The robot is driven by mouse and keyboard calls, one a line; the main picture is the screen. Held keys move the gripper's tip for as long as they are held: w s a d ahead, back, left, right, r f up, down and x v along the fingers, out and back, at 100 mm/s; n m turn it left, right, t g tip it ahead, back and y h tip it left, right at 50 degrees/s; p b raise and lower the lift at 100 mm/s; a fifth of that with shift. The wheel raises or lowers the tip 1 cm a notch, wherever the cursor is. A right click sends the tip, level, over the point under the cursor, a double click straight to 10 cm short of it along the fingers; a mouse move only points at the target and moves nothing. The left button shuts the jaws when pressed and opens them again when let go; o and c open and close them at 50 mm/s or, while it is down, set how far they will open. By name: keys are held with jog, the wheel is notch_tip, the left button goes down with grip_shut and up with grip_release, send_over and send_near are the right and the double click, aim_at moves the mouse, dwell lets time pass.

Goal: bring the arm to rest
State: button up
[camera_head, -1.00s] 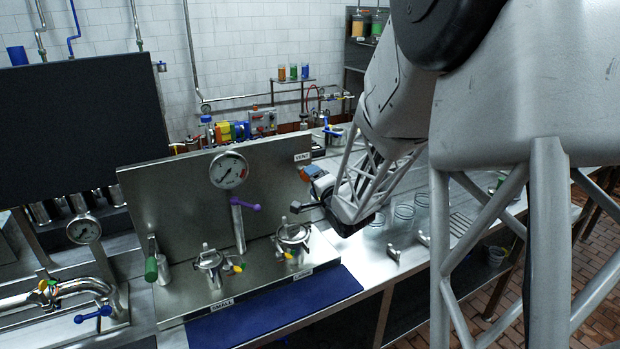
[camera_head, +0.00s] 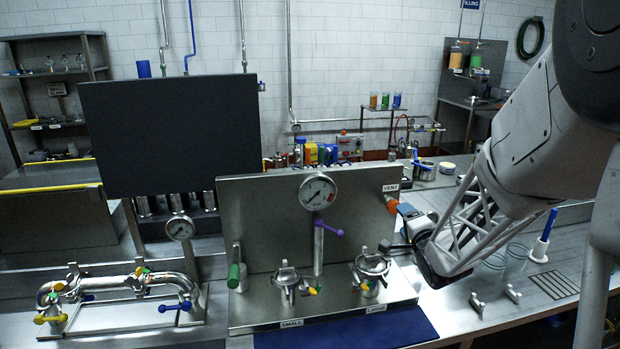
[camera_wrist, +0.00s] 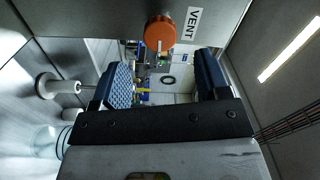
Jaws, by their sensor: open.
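My gripper (camera_head: 398,228) is at the right end of the steel valve panel (camera_head: 260,215), just in front of the orange vent knob (camera_head: 391,203). In the wrist view my gripper (camera_wrist: 165,92) shows two blue pads standing wide apart with nothing between them. The orange knob (camera_wrist: 161,33) is ahead of the pads, under the VENT label (camera_wrist: 193,23), and appears apart from them. My arm reaches in from the upper right of the head view.
The panel carries a gauge (camera_head: 317,192), a purple-handled valve (camera_head: 328,229), a green-handled lever (camera_head: 235,272) and two clamped lids. A blue mat (camera_head: 350,332) lies in front. Glass jars (camera_head: 515,256) stand right of my gripper. Pipework (camera_head: 120,285) is at left.

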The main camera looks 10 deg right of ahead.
jog(key=s+a+r+n+g, duration=0.1)
jog(key=s+a+n+g, duration=0.4)
jog(key=s, duration=0.6)
jog(key=s+a+r+n+g, duration=0.2)
jog(key=s+a+n+g, duration=0.3)
jog(key=s+a, duration=0.4)
jog(key=s+a+r+n+g, duration=0.2)
jog(key=s+a+n+g, duration=0.2)
jog(key=s+a, duration=0.4)
jog(key=s+g, duration=0.1)
jog(key=s, duration=0.4)
jog(key=shift+s+r+n, duration=0.15)
jog(key=shift+s+n, duration=0.15)
jog(key=shift+n, duration=0.1)
jog(key=shift+c, duration=0.3)
